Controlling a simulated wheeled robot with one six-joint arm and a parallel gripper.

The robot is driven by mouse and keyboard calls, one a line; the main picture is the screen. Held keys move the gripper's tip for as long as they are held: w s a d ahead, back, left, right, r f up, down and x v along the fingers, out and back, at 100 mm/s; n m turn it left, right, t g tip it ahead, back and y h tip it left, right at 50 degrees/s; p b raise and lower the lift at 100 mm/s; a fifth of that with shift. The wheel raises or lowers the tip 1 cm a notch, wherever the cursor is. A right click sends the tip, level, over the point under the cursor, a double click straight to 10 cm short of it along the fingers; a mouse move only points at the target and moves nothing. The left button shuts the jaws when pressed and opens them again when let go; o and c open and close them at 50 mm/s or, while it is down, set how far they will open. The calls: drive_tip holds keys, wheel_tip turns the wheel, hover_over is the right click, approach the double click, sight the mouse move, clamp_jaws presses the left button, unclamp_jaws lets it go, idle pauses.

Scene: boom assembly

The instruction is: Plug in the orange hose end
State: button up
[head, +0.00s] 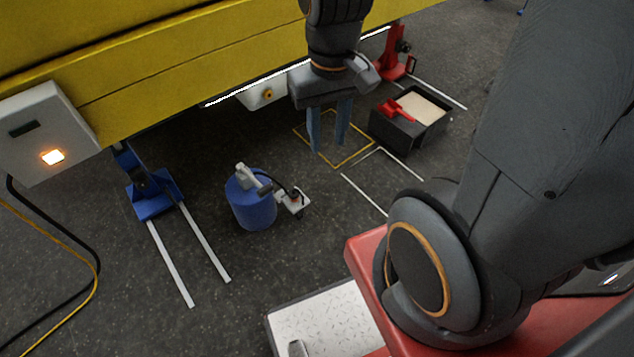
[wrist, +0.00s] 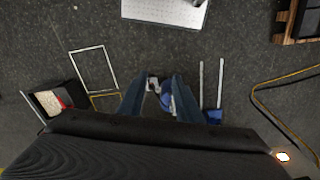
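My gripper (head: 328,143) points down with its two blue fingers apart and nothing between them. It hangs to the right of and above a blue round container (head: 252,206) with a grey pump on top. A dark hose runs from the pump to a small pale block (head: 294,201) beside it, which has a reddish spot. I cannot make out an orange hose end. A white box (head: 264,94) with an orange-ringed port is under the yellow boom. In the wrist view the blue container (wrist: 166,98) shows between the open fingers (wrist: 163,85), partly hidden by them.
The yellow boom (head: 150,60) spans overhead at the back. A blue stand (head: 152,192), a red stand (head: 393,62) and a black bin (head: 390,132) stand on the floor. A control box (head: 42,128) with a lit button is at left, cables below it. A white plate (head: 320,325) is in front.

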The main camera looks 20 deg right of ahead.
drive_tip(key=shift+w+d, duration=0.2)
drive_tip(key=shift+w, duration=0.15)
drive_tip(key=shift+o, duration=0.9)
drive_tip(key=o, duration=0.4)
drive_tip(key=shift+w+f, duration=0.1)
drive_tip(key=shift+f, duration=0.1)
drive_tip(key=shift+o, duration=1.3)
drive_tip(key=w+f+m+b, duration=0.2)
drive_tip(key=w+f+b, duration=0.4)
drive_tip(key=f, duration=0.3)
drive_tip(key=w+f+m+b, duration=0.3)
drive_tip(key=w+f+b, duration=0.3)
drive_tip(key=f, duration=0.3)
drive_tip(key=w+d+f+m+b, duration=0.1)
drive_tip(key=w+f+m+b, duration=0.2)
drive_tip(key=w+f+b, duration=0.4)
wheel_tip(320, 180, down, 3)
drive_tip(key=shift+r+b, duration=0.1)
drive_tip(key=shift+b, duration=0.75)
drive_tip(key=m+b, duration=0.8)
drive_tip(key=b, duration=1.2)
hover_over(295, 190)
drive_tip(key=f, duration=3.4)
drive_tip(key=shift+s+d+f, duration=0.1)
drive_tip(key=shift+s, duration=0.15)
drive_tip(key=shift+w+f, duration=0.15)
drive_tip(key=shift+f, duration=0.15)
